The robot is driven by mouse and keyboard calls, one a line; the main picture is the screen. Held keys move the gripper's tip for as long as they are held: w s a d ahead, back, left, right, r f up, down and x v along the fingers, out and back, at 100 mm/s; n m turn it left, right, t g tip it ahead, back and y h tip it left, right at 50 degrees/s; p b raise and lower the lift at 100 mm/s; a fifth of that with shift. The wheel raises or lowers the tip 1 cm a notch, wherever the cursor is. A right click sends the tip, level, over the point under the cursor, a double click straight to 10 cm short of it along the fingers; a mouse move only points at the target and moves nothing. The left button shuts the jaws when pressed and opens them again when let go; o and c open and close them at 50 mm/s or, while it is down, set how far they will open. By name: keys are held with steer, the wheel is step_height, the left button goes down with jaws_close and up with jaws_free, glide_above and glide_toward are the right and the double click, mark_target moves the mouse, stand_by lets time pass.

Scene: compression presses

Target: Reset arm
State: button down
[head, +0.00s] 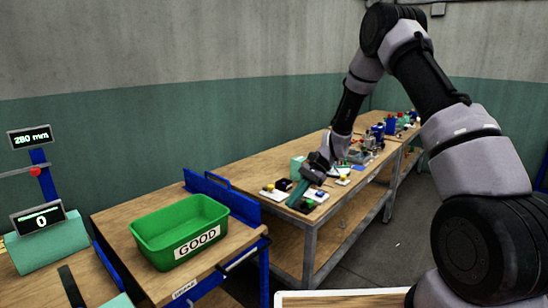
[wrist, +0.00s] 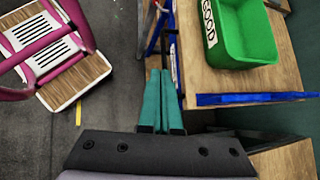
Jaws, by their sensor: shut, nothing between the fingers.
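My arm arches across the right of the head view and reaches down toward the near end of the long workbench. My gripper (head: 298,193) has teal fingers and hangs at the bench's near edge in the head view. In the wrist view my gripper (wrist: 161,74) shows its two teal fingers close together, with nothing held between them. The fingers point toward the side of a blue-framed table.
A green bin (head: 179,229) marked GOOD stands empty on a wooden table (head: 116,222). The long workbench (head: 250,172) carries several small parts. Displays (head: 42,217) stand at left. The wrist view shows a pink-framed stand (wrist: 60,60) on open floor.

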steer(key=s+d+r+n+t+h, duration=0.1)
steer(key=s+d+r+t, duration=0.15)
steer(key=r, duration=0.55)
steer(key=s+d+r+n+t+h, duration=0.15)
steer(key=d+r, duration=0.25)
steer(key=r, duration=0.4)
steer(key=s+d+r+n+t+h, duration=0.1)
steer(key=s+d+r, duration=0.2)
steer(key=r, duration=0.5)
steer(key=s+d+r+t+h, duration=0.1)
steer(key=s+d+r+t, duration=0.2)
steer(key=s, duration=0.4)
steer(key=s+d+r+t+h, duration=0.1)
steer(key=s+d+r+t, duration=0.2)
steer(key=s+d+r, duration=0.3)
steer(key=shift+s+r+n+t, duration=0.45)
steer(key=shift+s+r, duration=0.15)
steer(key=shift+s, duration=0.5)
